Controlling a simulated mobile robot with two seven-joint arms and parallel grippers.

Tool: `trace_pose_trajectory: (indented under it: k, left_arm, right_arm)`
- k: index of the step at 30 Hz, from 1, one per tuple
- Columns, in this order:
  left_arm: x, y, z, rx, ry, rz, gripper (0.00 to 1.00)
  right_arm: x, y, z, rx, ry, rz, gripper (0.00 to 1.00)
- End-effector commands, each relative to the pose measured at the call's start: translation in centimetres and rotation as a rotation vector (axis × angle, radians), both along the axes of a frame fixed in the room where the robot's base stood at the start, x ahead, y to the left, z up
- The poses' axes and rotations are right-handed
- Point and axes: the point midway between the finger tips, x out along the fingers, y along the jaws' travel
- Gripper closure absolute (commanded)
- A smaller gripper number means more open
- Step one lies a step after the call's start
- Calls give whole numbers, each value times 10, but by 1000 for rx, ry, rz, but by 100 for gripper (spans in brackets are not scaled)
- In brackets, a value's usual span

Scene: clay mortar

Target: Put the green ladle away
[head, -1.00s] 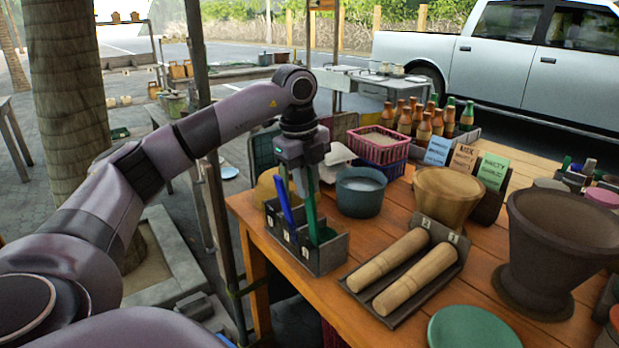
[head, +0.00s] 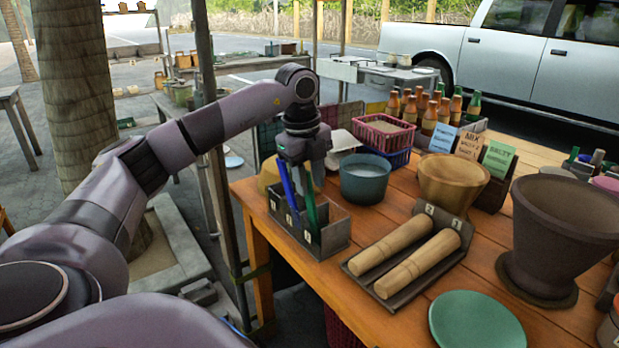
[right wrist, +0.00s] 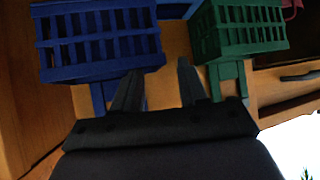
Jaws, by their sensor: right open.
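A blue-grey bowl (head: 363,186) stands close behind the holder. Two wooden pestles (head: 391,243) lie on a rack to its right, with a large mortar (head: 560,235) and green plate (head: 474,322) beyond. Blue (right wrist: 97,40) and green (right wrist: 240,28) baskets are before my right gripper.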

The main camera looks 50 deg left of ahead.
Motion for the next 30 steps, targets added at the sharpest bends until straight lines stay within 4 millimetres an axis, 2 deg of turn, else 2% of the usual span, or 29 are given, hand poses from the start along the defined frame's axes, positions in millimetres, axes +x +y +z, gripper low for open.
trace_pose_trajectory:
  k: [11, 22, 30]
  left_arm:
    - [0, 0, 4, 0, -1, 0, 56]
    - [-7, 0, 59, 0, -3, -1, 56]
    - [-10, 1, 72, 0, -1, 0, 56]
  right_arm:
    - [-1, -3, -3, -5, 5, -5, 57]
    - [0, -3, 3, -4, -1, -6, 57]
    - [-1, -3, 3, -3, 0, -8, 57]
